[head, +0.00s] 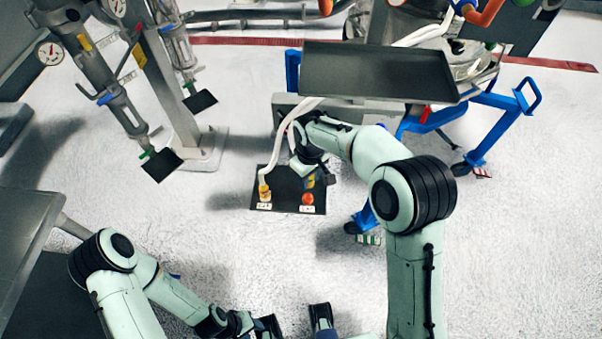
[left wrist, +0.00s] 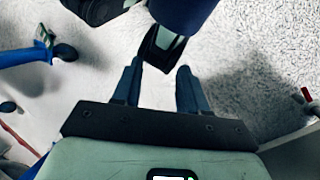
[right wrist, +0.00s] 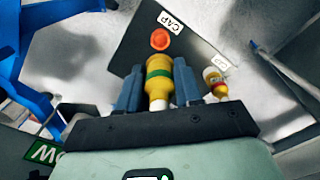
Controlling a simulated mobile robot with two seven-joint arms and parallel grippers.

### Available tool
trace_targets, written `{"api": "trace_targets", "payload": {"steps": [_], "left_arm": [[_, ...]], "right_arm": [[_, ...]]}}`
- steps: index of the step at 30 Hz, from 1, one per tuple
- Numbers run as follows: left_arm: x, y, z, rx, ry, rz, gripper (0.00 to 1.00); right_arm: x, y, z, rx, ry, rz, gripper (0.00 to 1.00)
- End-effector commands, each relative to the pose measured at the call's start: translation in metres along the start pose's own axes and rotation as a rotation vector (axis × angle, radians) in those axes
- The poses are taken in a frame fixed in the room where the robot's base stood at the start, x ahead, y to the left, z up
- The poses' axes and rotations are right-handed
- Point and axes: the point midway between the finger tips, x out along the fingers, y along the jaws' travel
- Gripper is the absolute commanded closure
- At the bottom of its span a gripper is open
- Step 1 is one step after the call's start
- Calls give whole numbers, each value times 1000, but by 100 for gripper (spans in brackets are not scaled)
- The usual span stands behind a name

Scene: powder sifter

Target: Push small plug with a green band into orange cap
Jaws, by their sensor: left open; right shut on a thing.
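The small plug (right wrist: 158,78) is yellow with a green band. It sits between the fingers of my right gripper (right wrist: 158,90), which is shut on it. In the head view the right gripper (head: 312,178) is over the dark panel, and the plug (head: 310,181) shows only in part. The orange cap (head: 307,199) is on the panel just in front of the plug. In the right wrist view the orange cap (right wrist: 160,39) lies just beyond the plug's tip, and I see a gap between them. My left gripper (left wrist: 157,70) is open and empty, low at the front.
The dark panel (head: 285,206) also bears a second yellow plug (head: 264,193) with a white hose, left of the cap. A black tray (head: 375,72) on a blue-framed cart stands behind. A metal table (head: 22,230) is at left. The floor around the panel is mostly clear.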

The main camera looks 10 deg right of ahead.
Motion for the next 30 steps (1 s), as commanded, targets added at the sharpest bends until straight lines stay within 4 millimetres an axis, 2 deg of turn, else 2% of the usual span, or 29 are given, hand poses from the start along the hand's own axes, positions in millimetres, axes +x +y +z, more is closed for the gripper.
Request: {"api": "trace_targets", "payload": {"steps": [9, 21, 30], "left_arm": [[18, -6, 1, -2, -5, -2, 57], [38, -10, -9, 0, 23, 4, 57], [41, -10, -13, 2, 35, 7, 57]], "right_arm": [[23, -1, 0, 0, 0, -1, 100], [55, -1, -1, 0, 2, -1, 100], [67, -1, -1, 0, 2, -1, 100]]}}
